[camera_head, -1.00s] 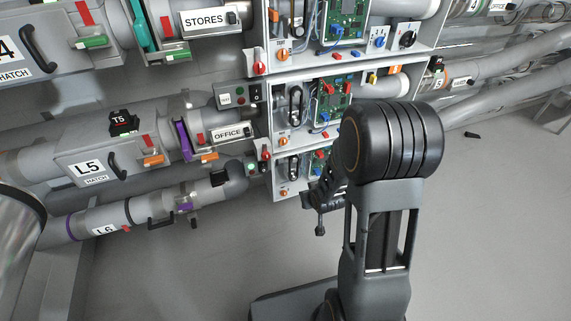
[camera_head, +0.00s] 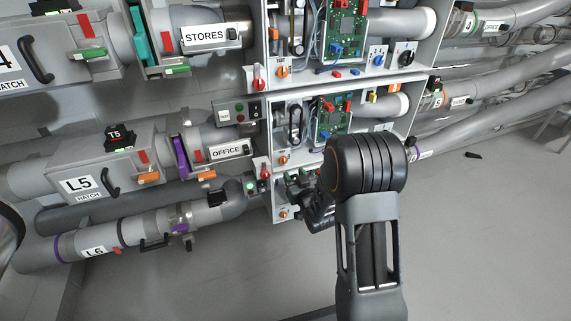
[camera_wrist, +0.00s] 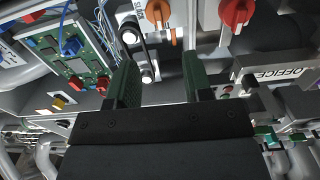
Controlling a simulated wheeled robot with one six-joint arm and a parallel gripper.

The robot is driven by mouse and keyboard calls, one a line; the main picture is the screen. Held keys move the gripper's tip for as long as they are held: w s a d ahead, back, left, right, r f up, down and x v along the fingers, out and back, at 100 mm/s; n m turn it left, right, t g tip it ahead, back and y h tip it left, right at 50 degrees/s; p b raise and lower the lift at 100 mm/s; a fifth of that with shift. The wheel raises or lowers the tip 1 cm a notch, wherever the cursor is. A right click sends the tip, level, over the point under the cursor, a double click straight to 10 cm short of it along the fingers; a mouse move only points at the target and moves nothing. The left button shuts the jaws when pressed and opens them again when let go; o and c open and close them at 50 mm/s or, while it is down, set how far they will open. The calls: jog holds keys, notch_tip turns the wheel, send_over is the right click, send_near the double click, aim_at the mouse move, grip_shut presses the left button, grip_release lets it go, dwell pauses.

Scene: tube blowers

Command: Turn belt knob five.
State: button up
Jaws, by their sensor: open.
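In the head view, an orange knob (camera_head: 282,160) sits below the black belt (camera_head: 295,124) on the unit level with the OFFICE and L5 labels. No number on it is readable. In the wrist view, which looks inverted, an orange knob (camera_wrist: 158,14) is at the top edge beside the belt (camera_wrist: 142,45), with a red knob (camera_wrist: 236,12) to its right. My gripper (camera_wrist: 160,80) is open and empty. Its two green fingers are apart, with the belt's end between them in the picture. In the head view my gripper (camera_head: 296,182) is in front of the lower unit, partly hiding it.
Other similar knobs are close: an orange one (camera_head: 283,214) lower and a red one (camera_head: 265,174) to the left. A circuit board (camera_head: 334,116) is right of the belt. The L5 hatch (camera_head: 78,184) and pipes fill the left.

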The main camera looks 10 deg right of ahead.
aim_at(285, 159)
jog(key=w, duration=0.2)
jog(key=w+b, duration=0.1)
jog(key=w, duration=0.2)
jog(key=w+a, duration=0.1)
jog(key=w, duration=0.2)
jog(key=shift+w+b, duration=0.1)
jog(key=shift+b, duration=0.25)
jog(key=shift+c, duration=0.4)
jog(key=c, duration=0.6)
jog(key=shift+o, duration=0.2)
